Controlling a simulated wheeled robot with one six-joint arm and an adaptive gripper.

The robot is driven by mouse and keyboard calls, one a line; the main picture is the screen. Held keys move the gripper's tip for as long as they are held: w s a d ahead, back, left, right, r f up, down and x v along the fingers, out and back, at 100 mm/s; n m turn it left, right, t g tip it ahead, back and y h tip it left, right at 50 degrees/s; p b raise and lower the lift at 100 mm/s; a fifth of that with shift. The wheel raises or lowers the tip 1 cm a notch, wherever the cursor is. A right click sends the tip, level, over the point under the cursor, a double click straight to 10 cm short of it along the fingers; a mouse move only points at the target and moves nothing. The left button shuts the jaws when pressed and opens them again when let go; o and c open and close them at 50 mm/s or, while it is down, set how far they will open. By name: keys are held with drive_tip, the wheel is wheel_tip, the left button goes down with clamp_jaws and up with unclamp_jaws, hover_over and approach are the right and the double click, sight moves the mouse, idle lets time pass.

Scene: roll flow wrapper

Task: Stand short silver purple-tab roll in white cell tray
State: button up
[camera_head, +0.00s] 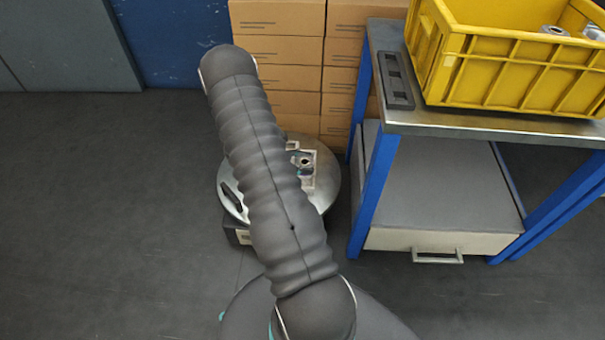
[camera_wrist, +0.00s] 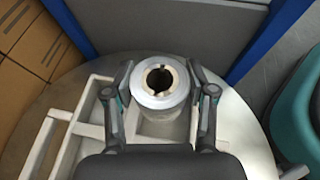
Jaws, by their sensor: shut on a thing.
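A silver roll (camera_wrist: 160,86) with a brown-lined hollow core stands upright between the fingers of my gripper (camera_wrist: 159,80) in the wrist view. The fingers press on its left and right sides. No purple tab shows on the visible faces. The white cell tray (camera_wrist: 75,116) lies on a round metal table (camera_wrist: 245,125); the roll is at its right-hand cell. I cannot tell whether the roll's base touches the cell floor. In the head view my arm hides much of the table (camera_head: 328,180), and part of the tray (camera_head: 308,182) shows beside it.
A blue-legged bench (camera_head: 480,122) stands to the right, carrying a yellow crate (camera_head: 510,75) with silver parts and a dark slotted rack (camera_head: 397,80). Cardboard boxes (camera_head: 280,55) are stacked behind the round table. The floor at left is clear.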

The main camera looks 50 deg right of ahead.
drive_tip(key=shift+a+f, duration=0.35)
drive_tip(key=shift+a, duration=0.1)
drive_tip(key=shift+f, duration=1.9)
drive_tip(key=shift+f+b, duration=0.25)
drive_tip(key=shift+b, duration=0.15)
drive_tip(key=o, duration=1.3)
drive_tip(key=shift+r, duration=0.1)
drive_tip(key=shift+c, duration=0.2)
